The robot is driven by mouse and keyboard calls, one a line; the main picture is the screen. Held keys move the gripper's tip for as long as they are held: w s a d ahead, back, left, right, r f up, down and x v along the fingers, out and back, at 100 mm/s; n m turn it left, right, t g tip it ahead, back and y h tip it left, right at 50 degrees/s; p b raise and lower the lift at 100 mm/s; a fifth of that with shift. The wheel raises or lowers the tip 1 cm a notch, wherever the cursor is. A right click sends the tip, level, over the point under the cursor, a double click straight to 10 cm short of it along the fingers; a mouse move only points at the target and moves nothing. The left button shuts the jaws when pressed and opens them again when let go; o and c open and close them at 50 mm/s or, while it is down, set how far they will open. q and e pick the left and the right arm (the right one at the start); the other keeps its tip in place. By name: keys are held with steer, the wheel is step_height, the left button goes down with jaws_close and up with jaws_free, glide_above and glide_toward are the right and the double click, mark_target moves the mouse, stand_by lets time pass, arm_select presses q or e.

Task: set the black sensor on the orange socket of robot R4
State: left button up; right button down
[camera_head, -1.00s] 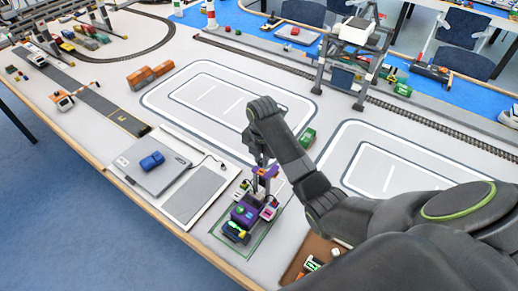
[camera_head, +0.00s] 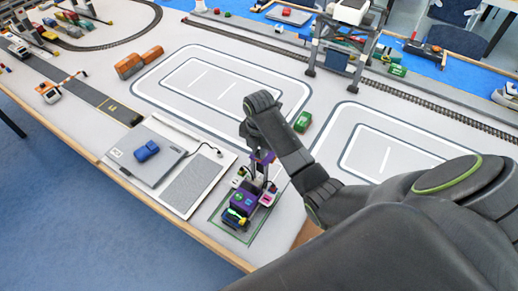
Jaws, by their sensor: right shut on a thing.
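A small purple and black robot (camera_head: 242,204) with yellow and green parts stands inside a green-outlined square near the table's front edge. I cannot read its label or make out an orange socket on it. My right gripper (camera_head: 260,176) points down at its rear side, close to it in the picture. The gripper is shut on a small dark thing, which looks like the black sensor but is mostly hidden by the fingers. I cannot tell whether that thing touches the robot. My left gripper is not in view.
A grey platform with a blue toy car (camera_head: 146,150) lies to the left. A green block (camera_head: 303,121) and a gantry crane (camera_head: 341,45) stand behind my right arm. Orange wagons (camera_head: 138,63) stand at the back left. My right arm covers the lower right.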

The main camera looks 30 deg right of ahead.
steer(key=shift+f, duration=0.4)
stand_by(0.4)
steer(key=c, duration=1.3)
jaws_free()
steer(key=shift+o, duration=0.2)
